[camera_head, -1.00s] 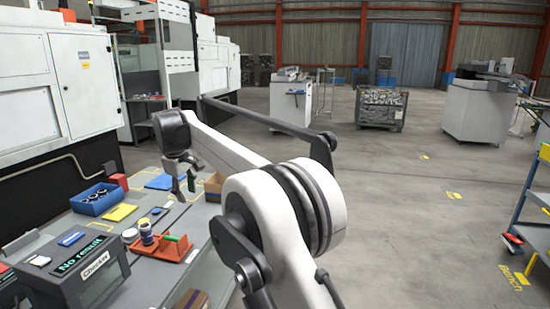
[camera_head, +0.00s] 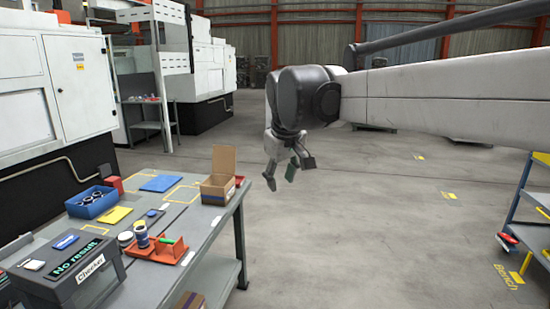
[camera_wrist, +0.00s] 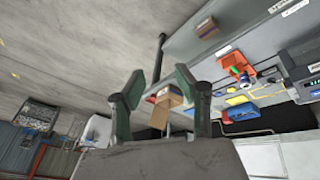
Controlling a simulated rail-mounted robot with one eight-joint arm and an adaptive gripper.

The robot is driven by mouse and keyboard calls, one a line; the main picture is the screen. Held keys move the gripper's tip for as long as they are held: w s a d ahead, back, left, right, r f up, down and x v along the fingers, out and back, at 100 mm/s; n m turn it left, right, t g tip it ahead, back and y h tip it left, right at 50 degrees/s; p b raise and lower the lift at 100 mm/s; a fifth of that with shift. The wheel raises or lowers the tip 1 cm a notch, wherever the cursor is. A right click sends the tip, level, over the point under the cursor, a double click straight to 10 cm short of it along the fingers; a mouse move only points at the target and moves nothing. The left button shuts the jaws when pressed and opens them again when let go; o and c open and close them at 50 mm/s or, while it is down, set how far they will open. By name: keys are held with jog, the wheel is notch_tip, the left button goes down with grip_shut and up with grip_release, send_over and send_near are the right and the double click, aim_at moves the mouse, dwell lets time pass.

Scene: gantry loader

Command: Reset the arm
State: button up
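My gripper (camera_head: 288,172) hangs over the clear floor to the right of the workbench, with its fingers pointing down. In the wrist view my gripper (camera_wrist: 160,90) shows its two dark green fingers spread apart, with nothing held between them. The open cardboard box (camera_wrist: 173,97) shows behind that gap, in the background. My arm extends from the upper right of the head view to the wrist.
The grey workbench (camera_head: 226,212) carries a cardboard box (camera_head: 218,188), a blue bin (camera_head: 92,204), an orange holder (camera_head: 157,250) and a checker box reading "No result" (camera_head: 68,277). A blue shelf cart (camera_head: 530,215) stands at the right. The floor between is free.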

jog(key=s+d+f+m+t, duration=0.1)
jog(key=s+d+f+m, duration=0.3)
jog(key=s+d, duration=0.9)
jog(key=s+d+f+m, duration=0.1)
jog(key=s+d+f, duration=0.1)
jog(key=s+f, duration=0.3)
jog(key=s+d+f+m+t, duration=0.1)
jog(key=s+f, duration=0.4)
jog(key=s, duration=0.5)
jog(key=shift+d+m+t+h, duration=0.35)
jog(key=shift+d+m, duration=0.25)
jog(key=shift+d, duration=0.65)
